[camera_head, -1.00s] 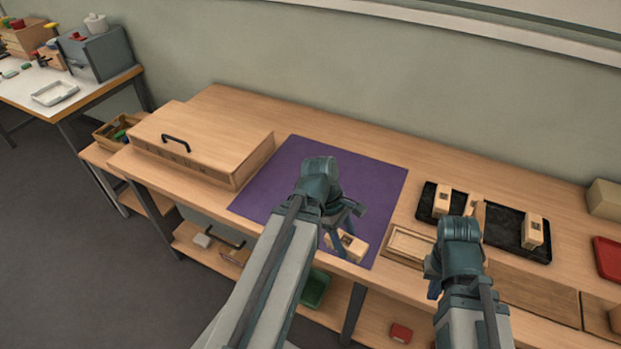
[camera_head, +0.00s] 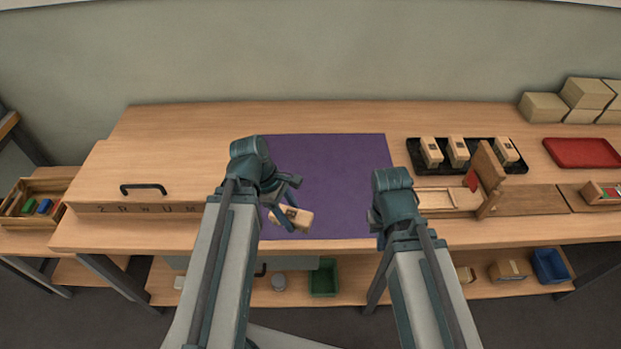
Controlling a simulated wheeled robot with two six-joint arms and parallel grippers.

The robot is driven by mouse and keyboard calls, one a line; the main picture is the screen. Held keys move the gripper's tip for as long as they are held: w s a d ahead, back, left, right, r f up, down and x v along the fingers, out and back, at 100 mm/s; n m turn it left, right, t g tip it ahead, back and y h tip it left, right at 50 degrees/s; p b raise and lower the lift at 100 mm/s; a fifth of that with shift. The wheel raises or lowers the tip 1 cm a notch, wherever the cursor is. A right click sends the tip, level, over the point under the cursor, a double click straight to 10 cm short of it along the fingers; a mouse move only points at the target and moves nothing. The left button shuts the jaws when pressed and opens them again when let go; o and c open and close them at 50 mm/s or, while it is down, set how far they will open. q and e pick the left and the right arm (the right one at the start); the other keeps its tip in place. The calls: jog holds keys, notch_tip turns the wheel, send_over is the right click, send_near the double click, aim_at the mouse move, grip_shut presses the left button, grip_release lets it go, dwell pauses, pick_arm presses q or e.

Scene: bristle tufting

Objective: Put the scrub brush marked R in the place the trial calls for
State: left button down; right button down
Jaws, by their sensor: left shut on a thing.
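My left gripper (camera_head: 283,203) is shut on a pale wooden scrub brush block (camera_head: 297,218) with a dark mark on its face. The mark is too small to read. The block is over the front left part of the purple mat (camera_head: 345,180); I cannot tell if it touches the mat. My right gripper (camera_head: 377,222) is near the mat's front right corner, with its jaws mostly hidden by its own wrist. A black tray (camera_head: 481,167) to the right holds three similar marked blocks (camera_head: 431,152). A closed wooden case (camera_head: 150,180) with letters along its front stands left.
A shallow wooden frame (camera_head: 436,200) lies in front of the black tray, beside an upright wooden board (camera_head: 489,170) with a red piece. A red tray (camera_head: 582,153) and stacked boxes (camera_head: 543,107) are at the far right. A green bin (camera_head: 323,278) stands on the lower shelf.

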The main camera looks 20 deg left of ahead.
pick_arm(q)
jog(key=w+d+n, duration=0.1)
jog(key=d, duration=0.3)
jog(key=w+d+f+n+t+b, duration=0.1)
jog(key=w+d, duration=0.1)
jog(key=d, duration=0.3)
jog(key=w+d+f+n+b, duration=0.1)
jog(key=w+d, duration=0.1)
jog(key=d, duration=0.3)
jog(key=shift+d+f+n+t, duration=0.1)
jog(key=shift+f+n+t, duration=0.05)
jog(key=shift+n+t, duration=0.2)
jog(key=shift+w+d, duration=0.1)
jog(key=shift+d, duration=0.3)
jog(key=w+a, duration=0.2)
jog(key=a, duration=0.2)
jog(key=w+a+f+b, duration=0.1)
jog(key=w+a, duration=0.2)
jog(key=a, duration=0.1)
jog(key=w+a, duration=0.2)
jog(key=a, duration=0.3)
jog(key=shift+w+a+f+b, duration=0.1)
jog(key=shift+w+f+b, duration=0.05)
jog(key=shift+b, duration=0.2)
jog(key=f+b, duration=0.2)
jog(key=a+f+b, duration=0.1)
jog(key=f+b, duration=0.1)
jog(key=shift+w, duration=0.25)
jog(key=shift+r, duration=0.2)
jog(key=shift+f, duration=0.15)
